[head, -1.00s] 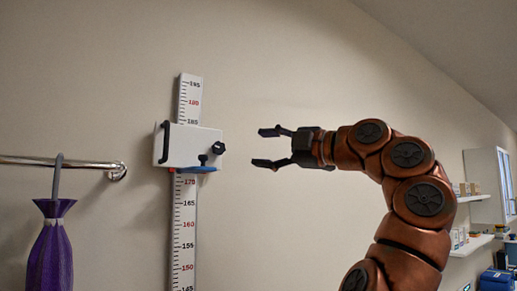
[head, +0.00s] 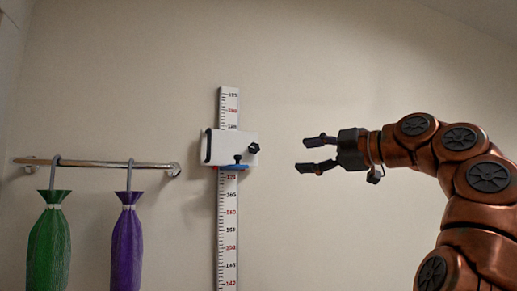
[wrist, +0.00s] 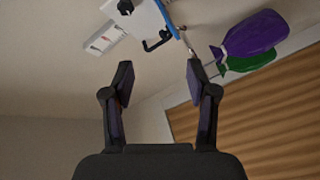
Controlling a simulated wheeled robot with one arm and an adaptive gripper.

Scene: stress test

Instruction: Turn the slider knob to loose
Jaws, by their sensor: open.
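The slider (head: 232,140) is a white box on a vertical height ruler (head: 229,225) on the wall. A black star-shaped knob (head: 254,148) sits at its right end. A smaller black knob (head: 238,159) is at its lower edge, above a blue strip. My gripper (head: 308,154) is open and empty, to the right of the slider and pointing left at it, with a clear gap. In the wrist view the slider (wrist: 143,22) is at the top, beyond my open fingers (wrist: 160,82), with a black knob (wrist: 125,6) near the top edge. The knob's markings cannot be read.
A metal rail (head: 100,163) on the wall to the left carries a green bag (head: 49,240) and a purple bag (head: 128,240). The wall between slider and gripper is bare. Brown slatted panels (wrist: 250,115) show at the right in the wrist view.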

